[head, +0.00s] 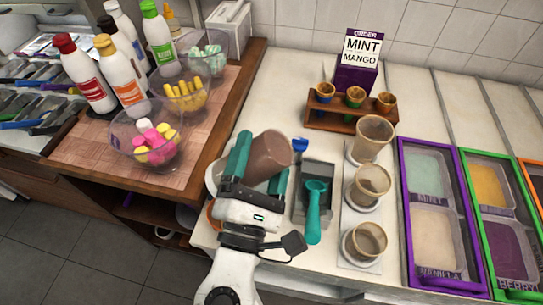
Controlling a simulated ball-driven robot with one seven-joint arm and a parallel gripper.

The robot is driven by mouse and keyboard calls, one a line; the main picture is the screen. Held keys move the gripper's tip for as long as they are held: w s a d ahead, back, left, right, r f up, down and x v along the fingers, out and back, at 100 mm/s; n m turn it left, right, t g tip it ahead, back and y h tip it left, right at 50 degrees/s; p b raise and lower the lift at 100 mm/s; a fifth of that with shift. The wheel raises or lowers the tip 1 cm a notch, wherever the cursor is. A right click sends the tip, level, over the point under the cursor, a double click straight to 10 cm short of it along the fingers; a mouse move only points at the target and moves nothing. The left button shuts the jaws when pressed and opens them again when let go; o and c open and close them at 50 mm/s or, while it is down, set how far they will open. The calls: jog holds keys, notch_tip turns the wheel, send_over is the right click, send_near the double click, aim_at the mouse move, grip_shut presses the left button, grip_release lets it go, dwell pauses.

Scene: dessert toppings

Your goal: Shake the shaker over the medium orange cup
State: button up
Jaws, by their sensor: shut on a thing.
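My gripper (262,160), with teal fingers, is shut on a brown shaker (270,150). The shaker is tilted, with its wide round end toward the upper right. It is above the counter, left of the grey tray, and apart from the cups. Three brownish translucent cups stand in a column to the right: a back cup (374,138), a middle cup (370,186) and a front cup (365,241). None of them looks clearly orange, and I cannot tell which is the medium orange one. A pale round thing and an orange edge are partly hidden under my gripper.
A teal scoop (315,205) lies in the grey tray (299,208) between shaker and cups. A wooden rack (350,115) with small cones stands behind, near the menu sign (357,62). Framed tubs (432,235) are right. Bowls (115,135) and bottles (86,75) are left.

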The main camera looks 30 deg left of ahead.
jog(key=n, duration=0.1)
jog(key=a+n+y, duration=0.1)
jog(key=n, duration=0.1)
jog(key=s+f+n+y+b, duration=0.1)
jog(key=n, duration=0.1)
jog(key=shift+a, duration=0.4)
notch_tip(320, 180, up, 8)
jog(key=p, duration=0.6)
jog(key=shift+f, duration=0.25)
jog(key=shift+f+b, duration=3.4)
jog(key=shift+f, duration=0.15)
jog(key=shift+r+p, duration=3.3)
jog(key=shift+r, duration=0.5)
jog(key=shift+s, duration=0.1)
